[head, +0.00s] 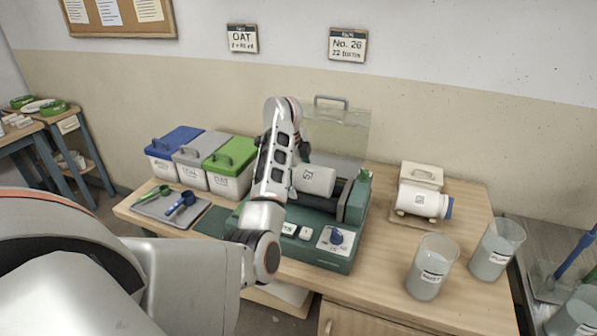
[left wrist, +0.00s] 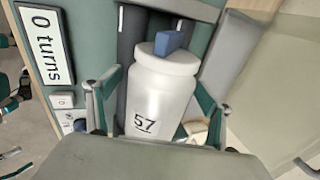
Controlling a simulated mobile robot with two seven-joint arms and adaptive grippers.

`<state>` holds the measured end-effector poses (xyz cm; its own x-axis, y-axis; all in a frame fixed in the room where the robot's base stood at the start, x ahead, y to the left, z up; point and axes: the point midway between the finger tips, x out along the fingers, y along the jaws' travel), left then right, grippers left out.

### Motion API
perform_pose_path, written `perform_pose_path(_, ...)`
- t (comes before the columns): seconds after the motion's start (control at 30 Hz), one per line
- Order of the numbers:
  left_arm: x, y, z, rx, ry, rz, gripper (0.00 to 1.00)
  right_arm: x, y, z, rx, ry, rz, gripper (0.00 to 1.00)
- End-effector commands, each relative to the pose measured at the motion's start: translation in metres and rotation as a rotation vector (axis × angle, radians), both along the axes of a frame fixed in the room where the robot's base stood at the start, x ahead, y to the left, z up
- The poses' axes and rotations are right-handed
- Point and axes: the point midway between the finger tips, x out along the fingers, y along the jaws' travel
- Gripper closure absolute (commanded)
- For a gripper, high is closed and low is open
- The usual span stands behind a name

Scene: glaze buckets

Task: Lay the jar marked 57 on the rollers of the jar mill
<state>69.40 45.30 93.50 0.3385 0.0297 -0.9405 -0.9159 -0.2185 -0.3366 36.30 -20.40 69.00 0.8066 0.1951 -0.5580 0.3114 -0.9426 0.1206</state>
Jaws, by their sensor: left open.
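The white jar marked 57 (left wrist: 160,95) lies on its side on the dark rollers (left wrist: 131,40) of the jar mill, its blue-knobbed lid toward the top of the left wrist view. The jar also shows in the head view (head: 314,181), partly behind my arm. The green jar mill (head: 338,258) stands on the wooden bench, its clear cover (head: 340,135) raised behind. My left gripper (left wrist: 158,88) is open, with a finger on either side of the jar. I cannot tell whether the fingers touch it. My right gripper is out of view.
A second white jar (head: 424,203) lies on a wooden stand at right. Two clear beakers (head: 431,268) (head: 497,250) stand near the right edge. Lidded bins (head: 229,170) and a tray with scoops (head: 150,208) are at left. A sign on the mill (left wrist: 47,47) reads 0 turns.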

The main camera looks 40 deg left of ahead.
Motion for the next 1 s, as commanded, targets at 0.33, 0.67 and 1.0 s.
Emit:
perform_pose_path(0.33,-0.015,0.000,0.048,0.003,-0.006,0.002,0.19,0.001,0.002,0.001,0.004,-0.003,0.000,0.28)
perform_pose_path(0.67,-0.029,-0.004,0.094,-0.001,-0.015,0.000,0.19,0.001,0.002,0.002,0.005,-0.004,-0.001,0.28)
perform_pose_path(1.0,-0.037,-0.004,0.112,0.000,-0.011,0.002,0.19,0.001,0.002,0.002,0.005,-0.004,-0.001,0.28)
